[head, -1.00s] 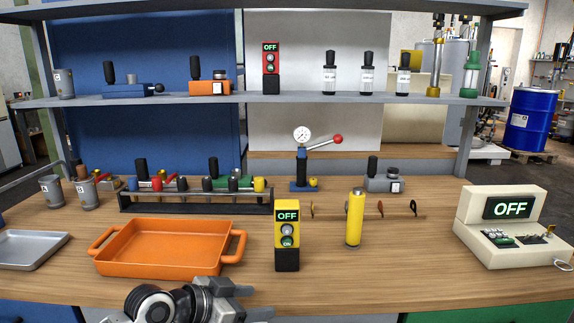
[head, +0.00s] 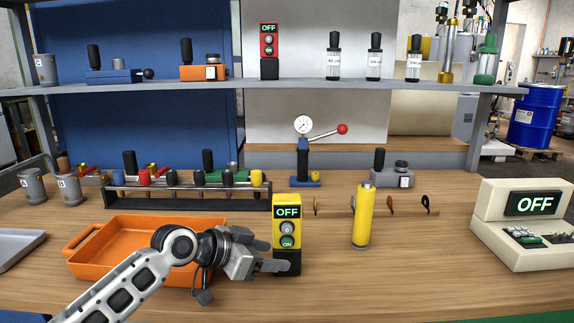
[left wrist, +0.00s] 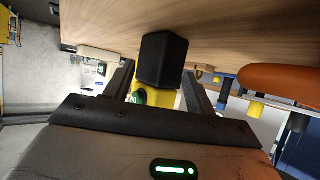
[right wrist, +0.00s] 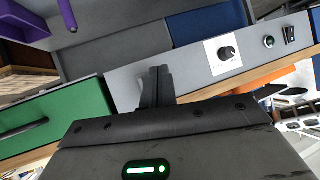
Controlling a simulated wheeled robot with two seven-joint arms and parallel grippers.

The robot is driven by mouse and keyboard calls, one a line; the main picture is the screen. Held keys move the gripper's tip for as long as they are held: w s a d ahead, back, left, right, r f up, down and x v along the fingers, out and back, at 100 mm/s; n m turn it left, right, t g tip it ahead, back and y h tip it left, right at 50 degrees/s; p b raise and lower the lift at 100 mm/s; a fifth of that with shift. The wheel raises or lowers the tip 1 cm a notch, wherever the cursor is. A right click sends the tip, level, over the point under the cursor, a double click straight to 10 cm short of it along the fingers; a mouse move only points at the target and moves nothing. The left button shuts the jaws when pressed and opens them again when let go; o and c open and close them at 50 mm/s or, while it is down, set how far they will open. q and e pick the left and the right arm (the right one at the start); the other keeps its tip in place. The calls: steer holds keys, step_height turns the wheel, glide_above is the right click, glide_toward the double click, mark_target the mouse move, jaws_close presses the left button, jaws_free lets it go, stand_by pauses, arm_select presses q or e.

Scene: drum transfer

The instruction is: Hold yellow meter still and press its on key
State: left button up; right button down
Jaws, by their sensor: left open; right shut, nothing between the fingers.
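The yellow meter (head: 287,227) stands upright on the wooden table, with a black base, an OFF screen and a green ON key facing me. My left gripper (head: 269,250) is open at its lower left side, one finger in front of the black base. In the left wrist view the meter's black end (left wrist: 163,60) and yellow body (left wrist: 147,93) show between the open fingers. I cannot tell whether a finger touches it. My right gripper (right wrist: 157,84) is shut and empty, away from the meter, and shows only in the right wrist view.
An orange tray (head: 95,258) lies left of the meter, partly behind my left arm. A yellow cylinder (head: 362,217) stands to its right, and a cream console (head: 495,232) at far right. A rack (head: 190,198) is behind. Open table lies between cylinder and console.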

mark_target(283, 256)
arm_select(q)
steer(key=shift+b+x, duration=0.7)
steer(key=shift+x, duration=1.4)
steer(key=shift+c, duration=0.4)
jaws_close()
steer(key=c, duration=1)
jaws_free()
steer(key=shift+c, duration=0.2)
steer(key=o, duration=1.5)
